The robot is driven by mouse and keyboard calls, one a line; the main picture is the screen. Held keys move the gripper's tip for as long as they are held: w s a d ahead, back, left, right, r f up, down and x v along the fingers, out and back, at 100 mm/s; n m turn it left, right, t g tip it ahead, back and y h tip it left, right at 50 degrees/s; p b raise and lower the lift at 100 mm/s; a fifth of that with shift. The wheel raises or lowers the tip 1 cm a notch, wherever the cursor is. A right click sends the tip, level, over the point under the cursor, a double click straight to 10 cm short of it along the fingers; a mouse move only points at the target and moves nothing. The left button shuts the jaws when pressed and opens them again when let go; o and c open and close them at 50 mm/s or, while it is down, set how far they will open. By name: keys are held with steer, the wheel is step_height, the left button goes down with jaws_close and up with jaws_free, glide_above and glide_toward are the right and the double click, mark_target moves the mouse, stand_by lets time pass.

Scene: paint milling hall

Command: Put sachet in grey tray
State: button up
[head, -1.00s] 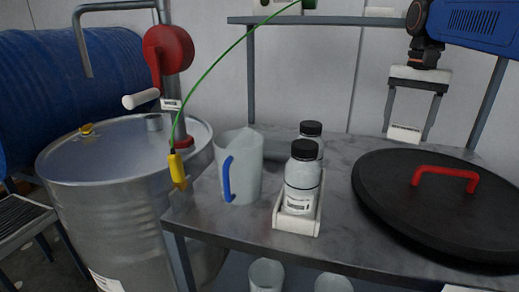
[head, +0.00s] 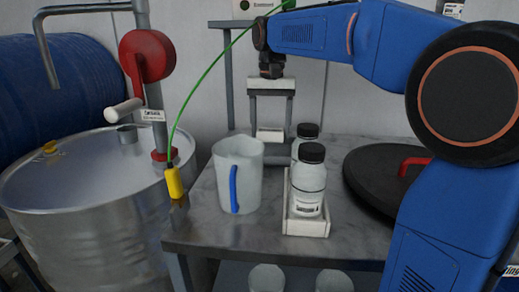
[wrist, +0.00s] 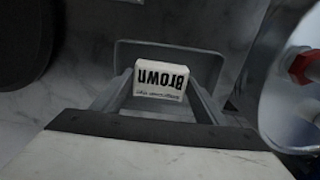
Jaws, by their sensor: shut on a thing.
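The sachet (head: 270,135) is a small white packet held between the two fingers of my gripper (head: 270,131), behind the jug in the head view. In the wrist view the sachet (wrist: 160,80) shows the word "Brown" upside down, and my gripper (wrist: 160,88) is shut on its sides. A dark grey tray (wrist: 195,57) lies below and behind the sachet in the wrist view. The sachet overlaps it in the picture; I cannot tell whether they touch. In the head view the tray is mostly hidden behind the jug.
A jug with a blue handle (head: 238,180) and two black-capped bottles in a white holder (head: 306,228) stand at the table front. A black lid with a red handle (head: 375,170) lies to the right. A steel drum (head: 90,190) with a red crank stands left.

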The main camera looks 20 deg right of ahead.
mark_target(265, 129)
steer(key=shift+w+a+f, duration=0.1)
steer(key=shift+a+f, duration=0.3)
steer(key=shift+f, duration=0.2)
steer(key=shift+w+a+f, duration=0.1)
steer(key=shift+a+f, duration=0.3)
steer(key=shift+f, duration=2.15)
steer(key=o, duration=1.1)
steer(key=shift+f, duration=0.1)
steer(key=shift+o, duration=0.2)
step_height(265, 129, up, 12)
steer(key=shift+r, duration=0.15)
